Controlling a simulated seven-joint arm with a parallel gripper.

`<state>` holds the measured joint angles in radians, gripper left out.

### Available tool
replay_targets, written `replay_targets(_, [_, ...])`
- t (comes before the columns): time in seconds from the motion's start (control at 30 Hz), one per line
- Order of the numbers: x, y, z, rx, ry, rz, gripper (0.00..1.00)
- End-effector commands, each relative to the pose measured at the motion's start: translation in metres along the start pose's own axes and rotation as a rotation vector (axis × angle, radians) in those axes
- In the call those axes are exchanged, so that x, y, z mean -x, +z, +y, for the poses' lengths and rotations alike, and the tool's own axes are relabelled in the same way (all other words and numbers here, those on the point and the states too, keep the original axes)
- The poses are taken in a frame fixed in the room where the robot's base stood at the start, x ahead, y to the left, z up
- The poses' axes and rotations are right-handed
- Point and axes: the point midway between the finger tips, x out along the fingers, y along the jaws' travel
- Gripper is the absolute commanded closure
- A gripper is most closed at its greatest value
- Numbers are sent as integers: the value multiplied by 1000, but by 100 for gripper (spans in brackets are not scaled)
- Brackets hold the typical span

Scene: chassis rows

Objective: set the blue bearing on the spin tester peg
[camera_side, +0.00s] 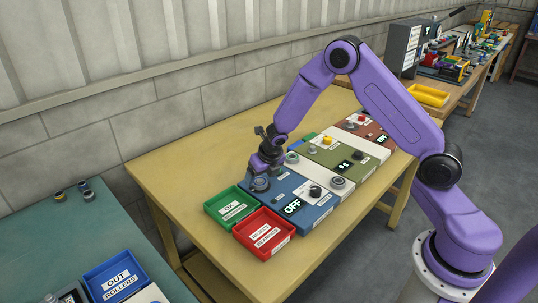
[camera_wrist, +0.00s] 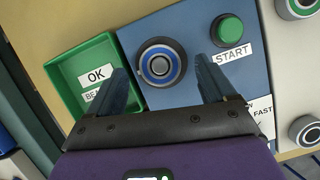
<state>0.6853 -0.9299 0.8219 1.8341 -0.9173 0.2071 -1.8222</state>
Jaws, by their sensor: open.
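The blue bearing (camera_wrist: 160,66) is a round part with a blue ring, a dark outer edge and a grey centre. It sits at the spin tester's (camera_wrist: 185,25) left end, on the blue panel; in the side view it shows below my gripper (camera_side: 260,184). Whether it is fully down on the peg, I cannot tell, as the peg is not clearly visible. My gripper (camera_wrist: 163,68) is open, with one finger on each side of the bearing and a gap on both sides. In the side view, my gripper (camera_side: 266,164) is just above the bearing.
A green START button (camera_wrist: 231,29) is close to the right finger. A green OK bin (camera_side: 231,207) and a red reject bin (camera_side: 264,236) stand at the tester's near-left side. The display (camera_side: 292,207) reads OFF beside a black knob (camera_side: 315,192). More panels continue behind.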

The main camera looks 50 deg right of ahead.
Motion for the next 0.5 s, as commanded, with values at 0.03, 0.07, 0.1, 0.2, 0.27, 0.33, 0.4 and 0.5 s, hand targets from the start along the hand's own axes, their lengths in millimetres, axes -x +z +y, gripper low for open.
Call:
replay_targets(0.03, [7, 0, 1, 2, 1, -2, 16])
replay_targets(0.07, [12, 1, 1, 1, 2, -3, 16])
replay_targets(0.1, [17, 0, 1, 0, 2, -2, 16])
replay_targets(0.2, [32, 1, 1, 1, 2, -3, 16])
replay_targets(0.27, [40, 0, 1, 0, 1, -3, 16])
replay_targets(0.33, [50, 0, 1, 0, 1, -3, 16])
replay_targets(0.4, [61, 1, 1, 1, 1, -4, 16])
replay_targets(0.5, [75, 0, 1, 1, 2, -3, 16])
